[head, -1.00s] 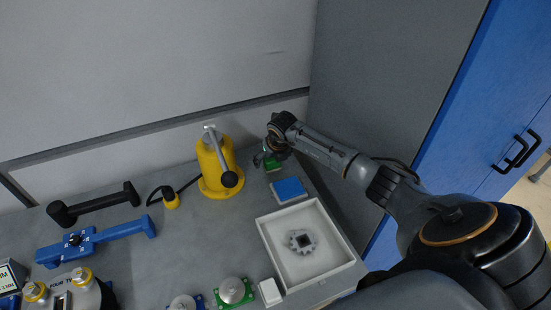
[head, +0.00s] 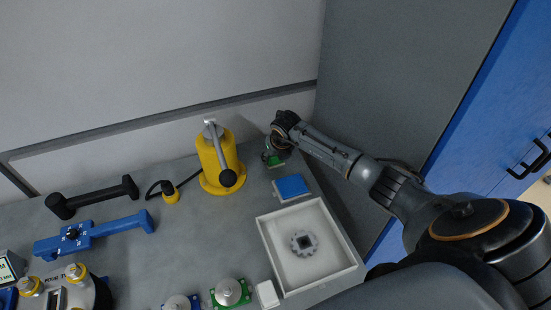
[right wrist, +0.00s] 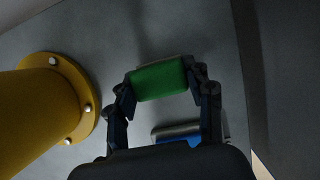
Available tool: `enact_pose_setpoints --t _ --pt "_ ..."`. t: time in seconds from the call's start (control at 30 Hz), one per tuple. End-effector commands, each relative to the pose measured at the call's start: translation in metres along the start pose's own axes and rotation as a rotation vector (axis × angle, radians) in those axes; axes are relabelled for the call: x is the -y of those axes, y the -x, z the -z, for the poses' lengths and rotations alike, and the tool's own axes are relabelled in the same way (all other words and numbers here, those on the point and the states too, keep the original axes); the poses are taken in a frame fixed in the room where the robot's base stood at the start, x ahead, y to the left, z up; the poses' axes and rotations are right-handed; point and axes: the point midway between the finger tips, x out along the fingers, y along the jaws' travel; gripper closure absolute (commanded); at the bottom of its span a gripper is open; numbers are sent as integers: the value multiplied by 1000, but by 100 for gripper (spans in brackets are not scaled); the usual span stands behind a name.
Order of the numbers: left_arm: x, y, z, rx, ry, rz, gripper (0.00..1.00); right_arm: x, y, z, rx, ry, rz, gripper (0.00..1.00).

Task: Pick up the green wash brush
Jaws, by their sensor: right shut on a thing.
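The green wash brush (right wrist: 159,81) is between the two fingertips of my right gripper (right wrist: 160,84) in the right wrist view. The fingers press on its two ends, so the gripper is shut on it. In the head view my right gripper (head: 273,157) is at the back of the table, right of the yellow device, and a bit of the green brush (head: 273,160) shows under it. Most of the brush is hidden there by the gripper. Whether it touches the table I cannot tell. My left gripper is not in view.
A yellow device (head: 214,160) with a lever stands close left of the gripper. A blue-topped block (head: 292,187) lies just in front of it. A white tray (head: 262,238) with a grey gear (head: 303,243) is nearer. A wall and grey panel (head: 400,80) stand behind and right.

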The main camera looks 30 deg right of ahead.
Motion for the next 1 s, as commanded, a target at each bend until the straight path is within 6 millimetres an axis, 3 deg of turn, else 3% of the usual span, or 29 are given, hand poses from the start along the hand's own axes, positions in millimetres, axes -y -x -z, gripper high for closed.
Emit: enact_pose_setpoints --t 0.27,0.43,0.7,0.77,1.0 --pt "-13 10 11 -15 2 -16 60 1 10 -2 -9 2 3 81" --pt "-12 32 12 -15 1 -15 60 -1 37 -12 -7 2 1 81" --pt "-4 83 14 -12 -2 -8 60 -18 89 0 -6 4 0 81" --pt "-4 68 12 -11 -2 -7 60 -22 92 6 -2 5 -1 81" --pt "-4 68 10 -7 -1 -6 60 -44 128 33 -4 5 -1 81"
